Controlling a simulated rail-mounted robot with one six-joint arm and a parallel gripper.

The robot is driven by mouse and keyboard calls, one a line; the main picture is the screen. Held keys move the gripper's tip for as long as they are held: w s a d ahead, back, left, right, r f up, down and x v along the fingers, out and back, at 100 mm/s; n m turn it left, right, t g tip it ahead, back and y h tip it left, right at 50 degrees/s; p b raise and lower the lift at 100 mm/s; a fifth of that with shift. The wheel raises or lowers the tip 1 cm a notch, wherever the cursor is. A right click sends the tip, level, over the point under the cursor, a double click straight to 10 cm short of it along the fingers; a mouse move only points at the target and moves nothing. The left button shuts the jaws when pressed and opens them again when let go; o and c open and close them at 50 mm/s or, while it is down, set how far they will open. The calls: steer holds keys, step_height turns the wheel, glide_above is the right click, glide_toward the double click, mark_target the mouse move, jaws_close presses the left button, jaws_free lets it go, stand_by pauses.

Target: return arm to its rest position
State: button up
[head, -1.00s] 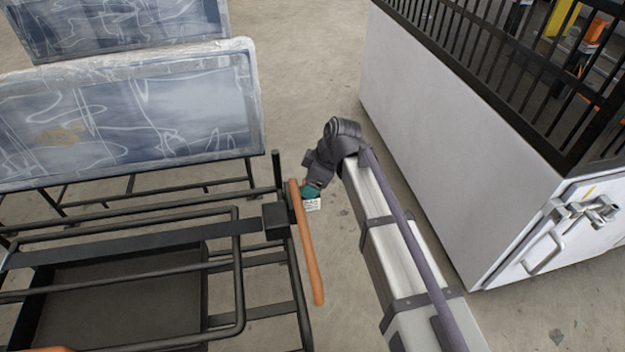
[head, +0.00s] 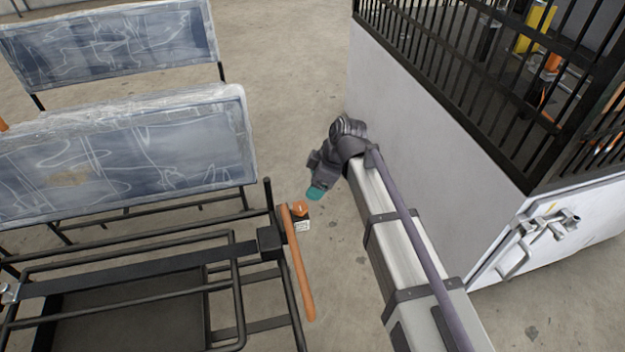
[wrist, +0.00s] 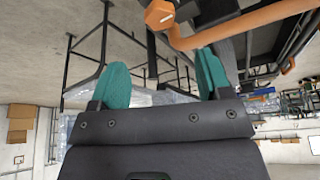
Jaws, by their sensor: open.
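My gripper (head: 316,192) has teal fingers and hangs at the end of my arm, over the floor between the black frame and the white cabinet. In the wrist view my gripper (wrist: 163,65) has its two teal fingers spread apart with nothing between them. An orange bar (head: 298,262) runs along the frame's right end. A small orange-topped piece with a white label (head: 302,218) sits beside the bar, apart from the fingers. In the wrist view an orange bent bar (wrist: 240,22) and an orange hexagonal end (wrist: 158,14) show beyond the fingertips.
The black metal frame (head: 150,265) fills the lower left. Plastic-wrapped panels (head: 130,155) stand behind it. A white cabinet (head: 430,130) with a black railing (head: 480,70) stands close on my arm's right. Bare floor (head: 300,110) lies beyond the gripper.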

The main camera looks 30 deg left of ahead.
steer(key=shift+f, duration=0.1)
steer(key=s+d+f+m+t+h, duration=0.15)
steer(key=d+m, duration=0.95)
steer(key=d, duration=1.2)
steer(key=s+d+m+h, duration=0.1)
steer(key=d+m+h, duration=0.2)
steer(key=d+m, duration=1.45)
steer(key=d+r+n+p, duration=0.2)
steer(key=d+r+p, duration=0.2)
steer(key=r+p, duration=1.2)
steer(key=d+r+n+p, duration=0.3)
steer(key=d+r+p, duration=0.1)
steer(key=r+p, duration=1.3)
steer(key=shift+w+d+n, duration=0.15)
steer(key=shift+w+n, duration=0.2)
steer(key=shift+y, duration=0.25)
